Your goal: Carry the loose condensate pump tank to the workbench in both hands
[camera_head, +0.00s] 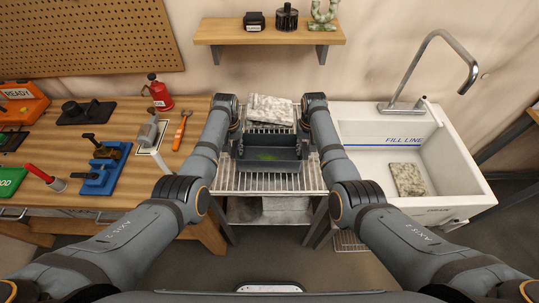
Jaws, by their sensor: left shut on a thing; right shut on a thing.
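The condensate pump tank (269,165) is a dark grey open-topped box with a greenish patch inside. It is over the wire rack in the middle of the head view; I cannot tell whether it touches the rack. My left gripper (238,147) is shut on its left end and my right gripper (303,147) is shut on its right end. The fingertips are small and partly hidden by the wrists. The wooden workbench (130,190) is at the left, its top holding several tools.
A white sink (468,190) with a tall faucet stands at the right. A wall shelf (270,38) is above. On the bench, a blue vise (98,178) and red can (159,94) take up room.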

